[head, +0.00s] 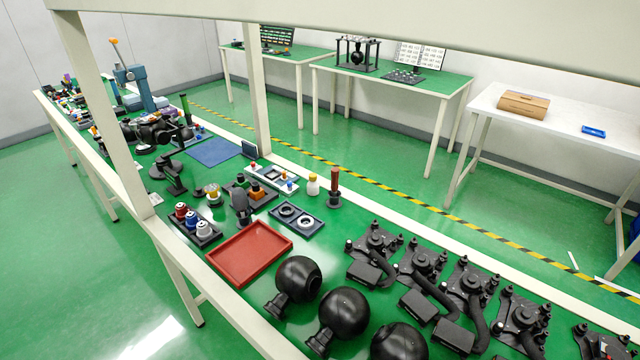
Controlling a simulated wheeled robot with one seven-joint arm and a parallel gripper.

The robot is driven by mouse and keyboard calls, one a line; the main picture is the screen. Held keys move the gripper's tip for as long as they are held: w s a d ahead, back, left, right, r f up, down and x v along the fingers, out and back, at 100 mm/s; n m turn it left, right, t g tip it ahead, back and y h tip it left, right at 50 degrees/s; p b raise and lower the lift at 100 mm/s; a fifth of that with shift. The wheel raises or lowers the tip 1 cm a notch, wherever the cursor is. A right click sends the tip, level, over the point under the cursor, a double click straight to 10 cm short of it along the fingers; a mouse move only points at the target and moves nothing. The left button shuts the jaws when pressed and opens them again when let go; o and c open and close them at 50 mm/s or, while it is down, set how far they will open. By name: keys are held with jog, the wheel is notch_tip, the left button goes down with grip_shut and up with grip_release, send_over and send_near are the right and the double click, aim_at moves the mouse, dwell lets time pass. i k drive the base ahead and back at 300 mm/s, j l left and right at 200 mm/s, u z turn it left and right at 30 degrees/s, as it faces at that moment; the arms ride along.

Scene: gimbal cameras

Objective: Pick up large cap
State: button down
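No object can be told for sure as the large cap at this size. A dark tray (319,230) on the green workbench holds two round pieces with pale rings, a left one (287,210) and a right one (306,222). Another dark tray (208,241) holds a red-topped piece (181,210), a blue-and-white piece (191,218) and a white piece (203,230). Large black ball-shaped housings (343,312) stand at the near edge. My gripper is not in view.
An empty red tray (249,252) lies near the front edge. Several black motor-like assemblies (422,262) fill the right side. A blue mat (214,152) lies bare farther back. White frame posts (257,95) rise from the bench.

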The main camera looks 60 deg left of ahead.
aim_at(199, 193)
jog(key=u, duration=1.75)
